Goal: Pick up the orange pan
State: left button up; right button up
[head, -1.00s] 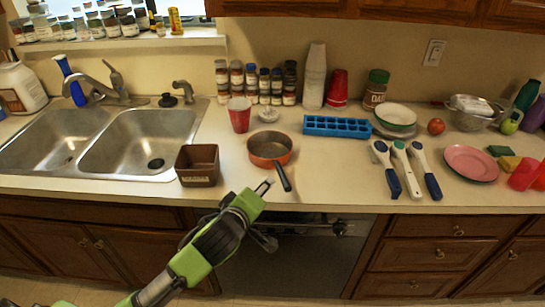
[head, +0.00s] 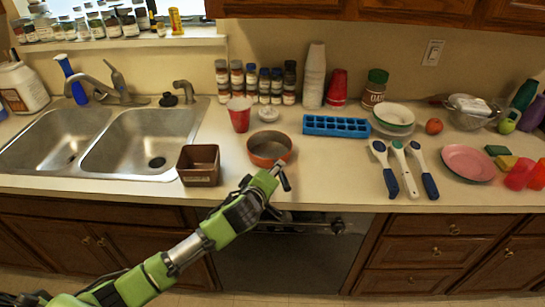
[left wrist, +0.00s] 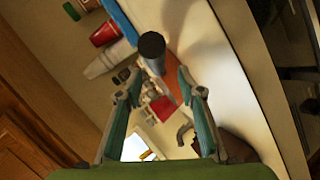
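The orange pan (head: 268,148) sits on the counter near its front edge, with its dark handle (head: 286,182) pointing toward the front. My left gripper (head: 276,172) is at the handle, partly covering it in the head view. In the left wrist view the left gripper (left wrist: 160,82) is open, its two fingers apart. The round dark end of the handle (left wrist: 152,44) shows between and beyond the fingertips. I cannot tell whether either finger touches it. Part of the orange pan body (left wrist: 172,88) shows behind it. My right gripper is not in view.
A brown square container (head: 198,166) stands left of the pan, and a red cup (head: 239,114) behind it. The double sink (head: 100,140) is at left.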

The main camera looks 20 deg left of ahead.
aim_at(275, 161)
pick_arm(q)
jog(key=shift+p+x, duration=0.55)
jog(key=shift+x, duration=1.55)
jog(key=shift+d, duration=0.15)
grip_shut()
jog(key=shift+r, duration=0.15)
